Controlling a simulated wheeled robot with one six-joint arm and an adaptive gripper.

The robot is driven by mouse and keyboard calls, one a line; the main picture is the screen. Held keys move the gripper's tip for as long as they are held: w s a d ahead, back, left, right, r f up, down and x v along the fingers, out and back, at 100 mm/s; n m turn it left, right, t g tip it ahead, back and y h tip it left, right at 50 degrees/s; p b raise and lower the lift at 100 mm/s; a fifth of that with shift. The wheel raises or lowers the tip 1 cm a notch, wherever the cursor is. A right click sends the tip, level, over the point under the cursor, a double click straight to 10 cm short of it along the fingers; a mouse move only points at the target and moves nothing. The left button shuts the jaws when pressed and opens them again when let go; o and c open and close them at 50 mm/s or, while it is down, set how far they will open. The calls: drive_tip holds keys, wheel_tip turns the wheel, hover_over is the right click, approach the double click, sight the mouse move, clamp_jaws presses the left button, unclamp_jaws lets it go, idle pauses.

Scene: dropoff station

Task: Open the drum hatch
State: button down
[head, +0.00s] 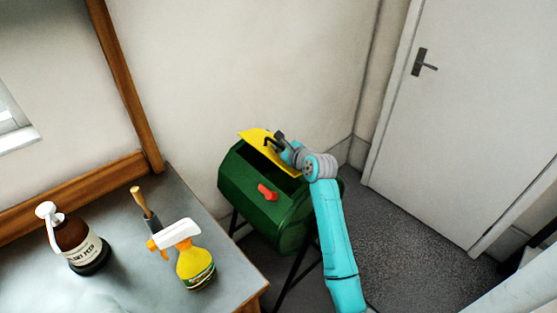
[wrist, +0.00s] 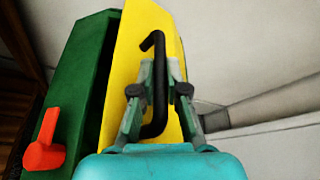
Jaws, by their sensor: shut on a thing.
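The green drum (head: 262,205) stands on dark legs beyond the table. Its yellow hatch (head: 256,138) is raised at a tilt, with a dark opening showing below it in the head view. In the wrist view the yellow hatch (wrist: 137,40) stands beside the green drum body (wrist: 82,75), with a dark gap between them. My gripper (wrist: 160,92) is shut on the black hatch handle (wrist: 158,55), one finger on each side of the bar. In the head view my gripper (head: 280,146) is at the hatch. A red latch (head: 267,192) sits on the drum's front; it also shows in the wrist view (wrist: 44,145).
A grey table (head: 130,260) at the left holds a brown pump bottle (head: 78,243), a yellow spray bottle (head: 194,266) and a wooden-handled tool (head: 146,208). A wall is close behind the drum. A white door (head: 470,120) is at the right, with clear floor (head: 410,255) before it.

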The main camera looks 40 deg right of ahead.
drive_tip(key=d+r+m, duration=0.1)
drive_tip(key=d, duration=0.1)
drive_tip(key=d+r+m+y, duration=0.1)
drive_tip(key=r, duration=0.1)
drive_tip(key=d+r+m+y, duration=0.1)
drive_tip(key=d, duration=0.1)
drive_tip(key=shift+d+r, duration=0.15)
drive_tip(key=shift+d, duration=0.15)
drive_tip(key=d+f+m+y, duration=0.1)
drive_tip(key=d+m+y, duration=0.2)
drive_tip(key=d, duration=1.3)
drive_tip(key=shift+w+d+f+m+y, duration=0.3)
drive_tip(key=shift+w+d+f+m, duration=0.1)
drive_tip(key=shift+m, duration=0.8)
drive_tip(key=c, duration=1.5)
unclamp_jaws()
drive_tip(key=shift+o, duration=0.2)
drive_tip(key=shift+r, duration=0.1)
